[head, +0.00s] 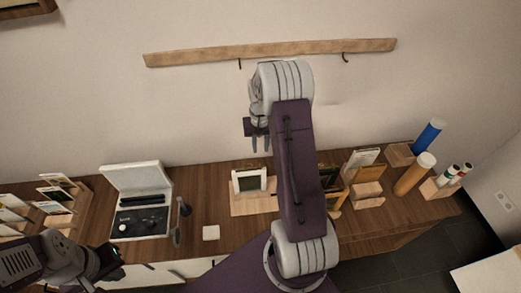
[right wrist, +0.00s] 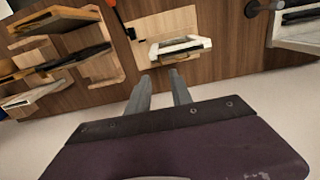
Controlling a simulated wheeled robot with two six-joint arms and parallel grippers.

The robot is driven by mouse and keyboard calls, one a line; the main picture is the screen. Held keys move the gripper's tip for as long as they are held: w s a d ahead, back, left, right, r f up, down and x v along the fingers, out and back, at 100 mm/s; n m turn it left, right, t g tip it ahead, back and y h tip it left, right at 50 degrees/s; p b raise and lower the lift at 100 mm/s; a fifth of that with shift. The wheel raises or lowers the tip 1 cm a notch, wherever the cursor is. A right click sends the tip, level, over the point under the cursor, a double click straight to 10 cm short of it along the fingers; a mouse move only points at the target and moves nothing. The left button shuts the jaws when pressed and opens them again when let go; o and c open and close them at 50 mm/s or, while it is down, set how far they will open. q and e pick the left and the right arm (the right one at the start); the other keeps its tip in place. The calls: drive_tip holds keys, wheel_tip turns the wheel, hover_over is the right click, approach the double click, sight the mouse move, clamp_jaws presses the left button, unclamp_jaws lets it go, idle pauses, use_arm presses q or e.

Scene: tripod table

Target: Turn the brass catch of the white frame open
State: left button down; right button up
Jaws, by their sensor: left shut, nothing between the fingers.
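The white frame (head: 237,187) stands on a light wooden board (head: 250,209) at the middle of the table. It also shows in the right wrist view (right wrist: 180,47), beyond the fingertips. The brass catch is too small or hidden to make out. My right gripper (head: 261,146) is above and behind the frame with its fingers down; its fingers are apart and empty in the right wrist view (right wrist: 162,82). My left gripper (head: 116,262) is at the lower left, in front of the table, away from the frame, shut and empty.
An open white case (head: 137,178) with dark contents sits left of the frame. A small white square (head: 211,232) lies in front. Wooden stands (head: 368,190) and blue (head: 428,136) and orange tubes (head: 414,174) are at the right. A rail with hooks (head: 270,50) is on the wall.

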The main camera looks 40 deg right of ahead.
sight(260, 166)
wheel_tip(260, 166, down, 8)
drive_tip(key=shift+a+p, duration=0.1)
drive_tip(key=shift+p, duration=1.15)
drive_tip(key=shift+f, duration=0.6)
drive_tip(key=shift+a, duration=0.1)
clamp_jaws()
